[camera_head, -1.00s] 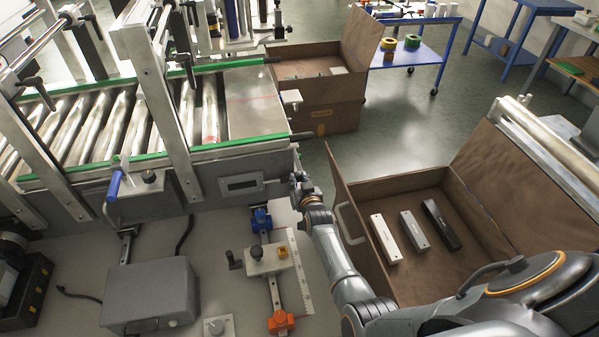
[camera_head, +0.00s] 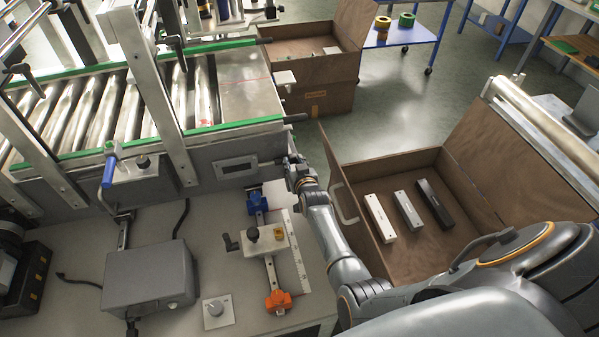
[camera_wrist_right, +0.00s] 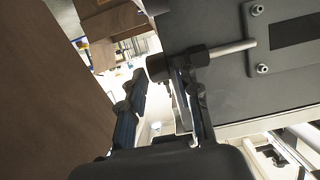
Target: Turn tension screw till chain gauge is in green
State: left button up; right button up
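The tension screw shows in the right wrist view as a black knob (camera_wrist_right: 158,68) on a silver shaft, coming out of the dark grey conveyor side. My right gripper (camera_wrist_right: 162,82) has its two fingers apart, with the knob at the fingertips; I cannot tell whether they touch it. In the head view my right gripper (camera_head: 291,163) is at the conveyor's near right corner, covering most of the knob. The chain gauge seems to be the framed window (camera_head: 238,168) on the conveyor side; its reading is too small to tell. My left gripper is not in view.
An open brown case (camera_head: 398,285) with several bars stands right of my right arm. A grey box (camera_head: 150,277), a dial plate (camera_head: 217,311) and a rail with a blue clamp (camera_head: 257,203) and orange clamp (camera_head: 278,302) are on the bench. A cardboard box (camera_head: 318,98) stands behind.

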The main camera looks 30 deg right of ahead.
jog(key=v, duration=1.1)
jog(key=shift+r, duration=0.1)
